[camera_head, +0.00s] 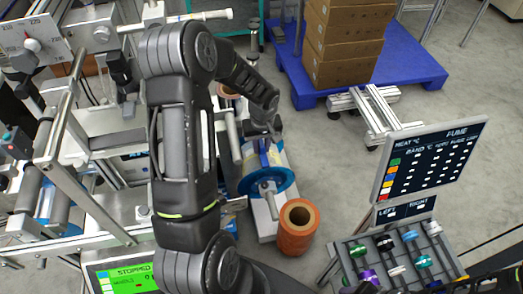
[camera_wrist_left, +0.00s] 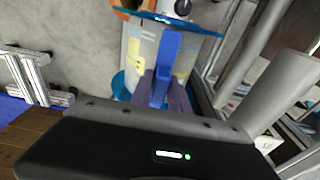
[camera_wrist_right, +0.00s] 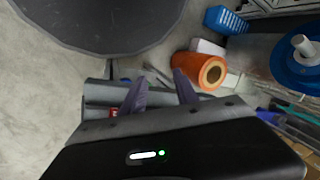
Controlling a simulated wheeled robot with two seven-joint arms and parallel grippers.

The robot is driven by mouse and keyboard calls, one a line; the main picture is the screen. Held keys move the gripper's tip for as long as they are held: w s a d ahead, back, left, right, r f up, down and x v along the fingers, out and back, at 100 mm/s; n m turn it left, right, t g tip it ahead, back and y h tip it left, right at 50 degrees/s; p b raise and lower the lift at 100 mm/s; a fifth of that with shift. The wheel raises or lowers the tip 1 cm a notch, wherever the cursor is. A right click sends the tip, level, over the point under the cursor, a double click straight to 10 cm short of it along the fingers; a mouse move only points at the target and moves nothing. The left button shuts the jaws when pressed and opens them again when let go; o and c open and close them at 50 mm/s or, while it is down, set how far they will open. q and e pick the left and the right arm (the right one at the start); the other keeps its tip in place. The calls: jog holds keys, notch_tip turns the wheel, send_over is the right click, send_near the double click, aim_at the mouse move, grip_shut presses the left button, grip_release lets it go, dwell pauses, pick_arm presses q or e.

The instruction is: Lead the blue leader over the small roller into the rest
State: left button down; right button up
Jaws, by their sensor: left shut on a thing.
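The blue leader (camera_wrist_left: 168,60) is a flat blue strip in the left wrist view, lying against a pale roll with blue flanges (camera_wrist_left: 183,22). My left gripper (camera_wrist_left: 163,88) is shut on the leader, its purple fingers on either side of the strip. In the head view my left gripper (camera_head: 262,134) is at the top of the blue-flanged reel (camera_head: 268,184), partly covered by my arm. My right gripper (camera_wrist_right: 160,84) is open and empty in its wrist view. I cannot tell which cylinder is the small roller, and I cannot make out the rest.
An orange hollow roll (camera_head: 296,228) stands in front of the reel. A machine frame with rollers (camera_head: 60,200) fills the left. Cartons (camera_head: 340,45) stand on a blue pallet (camera_head: 412,70) at the back.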

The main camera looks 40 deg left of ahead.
aim_at(261, 142)
pick_arm(q)
jog(key=shift+r+p, duration=1.05)
jog(key=shift+r, duration=0.8)
notch_tip(261, 142, up, 11)
jog(key=s+a+p, duration=0.2)
jog(key=p, duration=0.5)
jog(key=shift+s+f, duration=0.2)
jog(key=shift+s, duration=0.15)
dwell(1.1)
jog(key=shift+a, duration=0.15)
jog(key=shift+s+a, duration=0.75)
jog(key=shift+s, duration=0.25)
jog(key=shift+s+a, duration=0.75)
jog(key=shift+s, duration=0.2)
jog(key=s+a+r+p, duration=0.4)
jog(key=s+r+p, duration=0.1)
jog(key=r+p, duration=0.1)
jog(key=shift+s+a+r, duration=0.25)
jog(key=shift+s+r, duration=0.1)
jog(key=shift+r, duration=0.4)
dwell(0.8)
